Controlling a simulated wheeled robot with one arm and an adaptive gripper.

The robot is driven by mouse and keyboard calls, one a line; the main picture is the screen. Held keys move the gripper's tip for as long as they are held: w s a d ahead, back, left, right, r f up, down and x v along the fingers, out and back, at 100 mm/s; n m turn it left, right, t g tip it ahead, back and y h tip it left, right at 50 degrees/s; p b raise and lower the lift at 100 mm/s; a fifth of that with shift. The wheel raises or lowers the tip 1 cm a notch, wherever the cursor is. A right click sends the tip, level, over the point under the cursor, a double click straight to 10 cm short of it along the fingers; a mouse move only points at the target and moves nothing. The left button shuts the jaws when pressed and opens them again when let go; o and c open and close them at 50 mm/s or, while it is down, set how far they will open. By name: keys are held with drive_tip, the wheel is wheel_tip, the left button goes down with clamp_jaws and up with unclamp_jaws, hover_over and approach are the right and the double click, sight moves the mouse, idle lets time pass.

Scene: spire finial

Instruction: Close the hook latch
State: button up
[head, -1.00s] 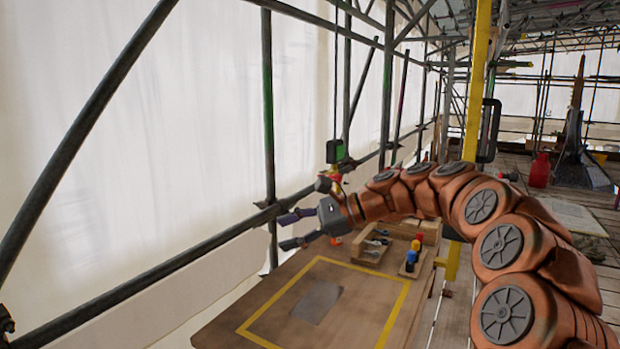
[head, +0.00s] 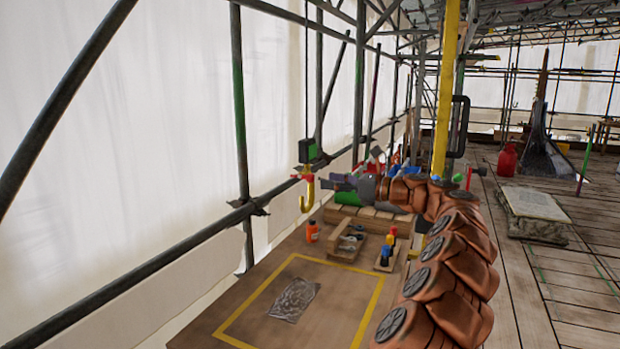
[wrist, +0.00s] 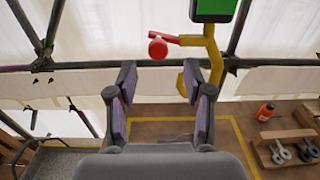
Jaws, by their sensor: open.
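The yellow hook (head: 308,194) hangs below a green and black block (head: 307,151) at the left of my arm in the head view. In the wrist view the hook (wrist: 215,62) is ahead and right of centre, its lower bend partly behind my right finger. The red latch (wrist: 165,44) sticks out to the left from the hook's shank, with a round knob at its end, away from the hook's tip. My gripper (wrist: 160,76) is open and empty, with the latch knob ahead of the gap between its fingers. In the head view my gripper (head: 338,183) is just right of the hook.
Below is a wooden bench with a yellow-outlined square (head: 262,288) and a grey sheet (head: 294,299). An orange bottle (head: 312,232), a tool tray (head: 347,243) and small coloured bottles (head: 388,249) stand at its back. Scaffold poles (head: 240,105) run along the left.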

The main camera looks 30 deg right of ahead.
sight(314, 179)
drive_tip(key=p+x, duration=0.1)
drive_tip(key=x, duration=0.6)
drive_tip(key=shift+s+a, duration=0.1)
